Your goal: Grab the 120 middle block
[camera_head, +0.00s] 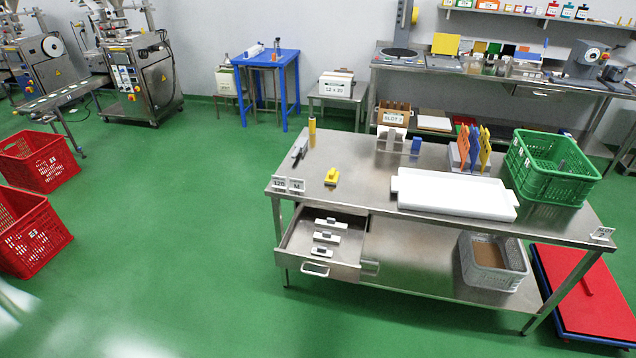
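An open drawer (294,240) sticks out under the left end of the steel table (360,165). Three white blocks with dark grips lie in it in a row from back to front. The middle block (327,238) lies between the back block (331,224) and the front block (321,252). Any marking on the blocks is too small to read. Small label plates (288,184) stand on the table's left front corner; one shows M, the other a number I cannot read surely. Neither of my grippers is in view.
A yellow block (331,177), a white tray (455,194) and a green crate (553,168) stand on the table. A grey crate (493,263) sits on the lower shelf. Red crates (37,161) stand at far left. Green floor (190,240) left of the table is clear.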

